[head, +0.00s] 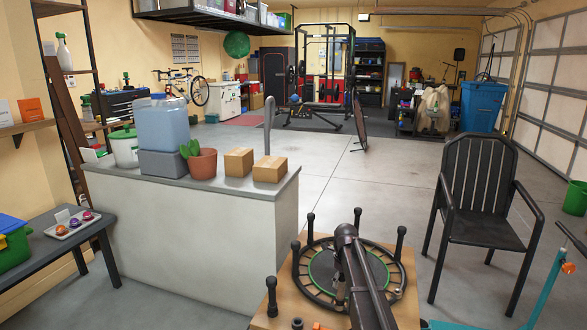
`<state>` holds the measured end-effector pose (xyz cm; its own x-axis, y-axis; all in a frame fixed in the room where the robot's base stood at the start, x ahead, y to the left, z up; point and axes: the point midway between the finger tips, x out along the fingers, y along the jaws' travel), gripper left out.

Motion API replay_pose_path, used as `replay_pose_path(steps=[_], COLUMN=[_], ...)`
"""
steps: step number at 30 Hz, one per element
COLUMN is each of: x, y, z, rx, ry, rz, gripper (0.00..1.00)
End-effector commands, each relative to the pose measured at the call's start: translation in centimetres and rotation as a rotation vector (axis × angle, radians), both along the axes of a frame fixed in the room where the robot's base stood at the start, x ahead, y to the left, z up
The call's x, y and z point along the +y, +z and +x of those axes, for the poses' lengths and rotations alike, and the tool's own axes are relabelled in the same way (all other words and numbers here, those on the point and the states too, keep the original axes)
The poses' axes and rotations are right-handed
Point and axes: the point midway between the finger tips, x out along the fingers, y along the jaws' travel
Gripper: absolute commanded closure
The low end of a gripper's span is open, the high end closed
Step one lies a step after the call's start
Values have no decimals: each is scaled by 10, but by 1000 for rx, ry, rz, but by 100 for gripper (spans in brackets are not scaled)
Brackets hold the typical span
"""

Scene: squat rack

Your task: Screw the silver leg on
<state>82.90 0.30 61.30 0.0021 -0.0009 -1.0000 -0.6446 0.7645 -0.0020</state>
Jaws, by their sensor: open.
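No silver leg can be made out in the head view. A round frame (302,283) with a black rim and a green ring lies flat on a wooden top (264,318) at the bottom centre. Several dark, knob-ended posts stand up around it, one of them (311,224) at its far left. My dark arm reaches over the right part of the frame and hides some of it. I cannot make out my gripper's fingertips. What lies under or behind the arm is hidden.
A grey-topped counter (200,235) stands left of the wooden top, holding two cardboard boxes (239,162), a potted plant (202,163) and a blue jug (163,125). A black chair (478,190) stands right. The floor beyond is largely clear.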

Motion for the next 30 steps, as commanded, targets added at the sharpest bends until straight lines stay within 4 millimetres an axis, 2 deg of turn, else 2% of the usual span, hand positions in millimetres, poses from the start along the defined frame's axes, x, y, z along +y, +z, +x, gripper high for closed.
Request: replay_pose_path(steps=[8, 30], x=[0, 0], y=[9, 61], z=[0, 0], rx=[0, 0], ry=[1, 1], rz=[0, 0], gripper=[24, 24])
